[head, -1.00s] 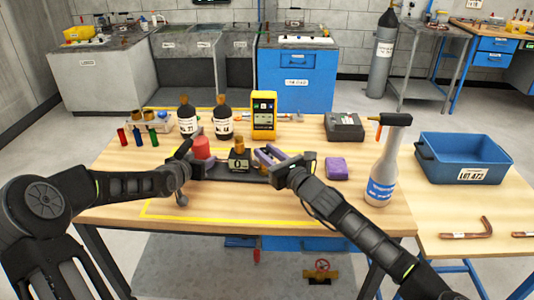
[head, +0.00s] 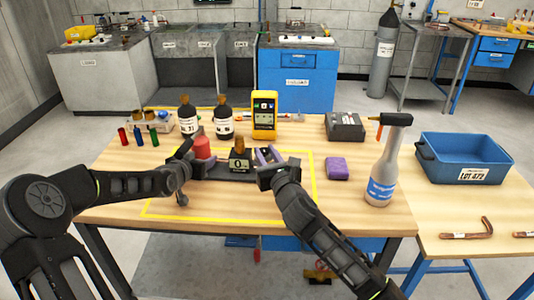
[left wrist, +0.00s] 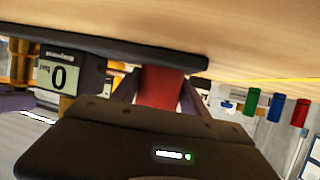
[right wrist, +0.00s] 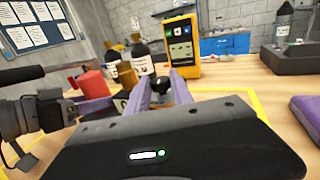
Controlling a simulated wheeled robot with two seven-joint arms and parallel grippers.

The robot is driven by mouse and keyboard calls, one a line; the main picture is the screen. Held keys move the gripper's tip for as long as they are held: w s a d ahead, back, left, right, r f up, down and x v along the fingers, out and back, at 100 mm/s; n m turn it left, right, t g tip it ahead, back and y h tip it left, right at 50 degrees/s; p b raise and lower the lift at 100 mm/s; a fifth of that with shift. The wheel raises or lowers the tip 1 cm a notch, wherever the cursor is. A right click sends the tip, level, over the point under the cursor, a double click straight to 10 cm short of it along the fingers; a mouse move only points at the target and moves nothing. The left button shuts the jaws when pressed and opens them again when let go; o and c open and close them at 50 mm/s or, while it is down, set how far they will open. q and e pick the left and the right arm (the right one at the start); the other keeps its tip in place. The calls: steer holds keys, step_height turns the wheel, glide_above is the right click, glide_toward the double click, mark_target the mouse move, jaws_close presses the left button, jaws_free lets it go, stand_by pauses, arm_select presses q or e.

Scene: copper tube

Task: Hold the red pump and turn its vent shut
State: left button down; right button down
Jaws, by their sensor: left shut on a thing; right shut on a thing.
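The red pump (head: 202,148) stands on a dark base plate (head: 237,178) with a gauge block (head: 240,164) and a brass cylinder on it. My left gripper (head: 194,154) is shut on the red body, which shows between its fingers in the left wrist view (left wrist: 160,84). My right gripper (head: 268,153) has purple fingers at the right end of the base. In the right wrist view they are closed around a small black knob (right wrist: 181,88), which looks like the vent. The fingers partly hide it, and its turned position cannot be told. The gauge reads 0 in the left wrist view (left wrist: 58,77).
Two dark bottles (head: 188,116) and a yellow handheld meter (head: 264,115) stand behind the pump. Coloured small cylinders (head: 138,136) stand at the left.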

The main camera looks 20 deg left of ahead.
arm_select(q)
steer(key=shift+d+r, duration=0.1)
steer(key=shift+d, duration=0.05)
arm_select(e)
steer(key=shift+s+a+f+m+t+h, duration=0.1)
steer(key=shift+a+m+t+h, duration=0.05)
steer(key=shift+m+t+h, duration=0.65)
steer(key=shift+s+a+f+m+t+h, duration=0.15)
steer(key=shift+m+t+h, duration=0.35)
steer(key=shift+h, duration=0.5)
steer(key=c, duration=1.4)
jaws_free()
steer(key=shift+o, duration=1.4)
steer(key=shift+w+r, duration=0.1)
steer(key=shift+r, duration=0.1)
steer(key=shift+d, duration=0.1)
steer(key=v, duration=1.2)
steer(key=shift+r, duration=0.1)
